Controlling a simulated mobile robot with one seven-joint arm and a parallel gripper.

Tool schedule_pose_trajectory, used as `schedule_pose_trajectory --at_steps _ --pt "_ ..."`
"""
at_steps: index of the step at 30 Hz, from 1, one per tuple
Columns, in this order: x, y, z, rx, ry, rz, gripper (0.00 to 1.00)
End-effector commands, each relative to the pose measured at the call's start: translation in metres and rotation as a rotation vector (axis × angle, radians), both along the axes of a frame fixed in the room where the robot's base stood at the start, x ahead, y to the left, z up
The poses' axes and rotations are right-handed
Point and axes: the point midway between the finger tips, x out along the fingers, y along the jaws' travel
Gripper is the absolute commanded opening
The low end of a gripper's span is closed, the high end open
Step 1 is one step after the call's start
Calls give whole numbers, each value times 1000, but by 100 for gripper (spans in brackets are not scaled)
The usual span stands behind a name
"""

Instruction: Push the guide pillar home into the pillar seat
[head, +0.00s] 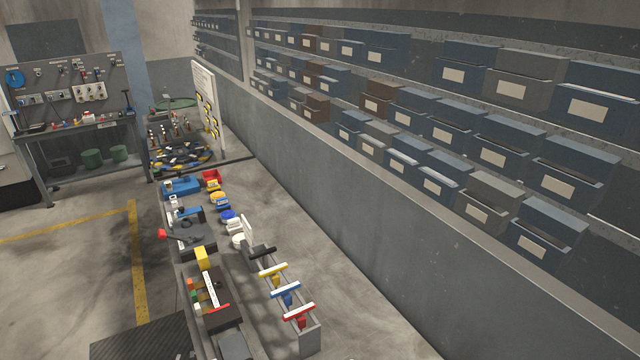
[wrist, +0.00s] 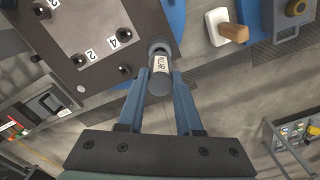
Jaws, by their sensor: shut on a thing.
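In the wrist view my gripper (wrist: 160,80) is shut on a short grey cylinder with a white label, the guide pillar (wrist: 158,82). The pillar's far end meets a dark round collar (wrist: 160,46) at the right edge of a dark plate (wrist: 75,75); this looks like the pillar seat. I cannot tell how deep the pillar sits in it. The plate carries a light panel marked 2 and 4, with dark round knobs or holes. I cannot make out my gripper or the pillar in the head view.
A wooden-handled tool on a white block (wrist: 218,28) lies right of the collar. In the head view, a row of small coloured fixtures (head: 285,297) runs along the bench. Blue and grey bins (head: 455,125) line the right wall. Open floor (head: 80,270) lies at left.

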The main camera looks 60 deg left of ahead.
Motion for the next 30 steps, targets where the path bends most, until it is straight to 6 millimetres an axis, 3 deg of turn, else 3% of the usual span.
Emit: schedule_pose_trajectory --at_steps 30 --pt "1 1 -25 1 -2 0 0"
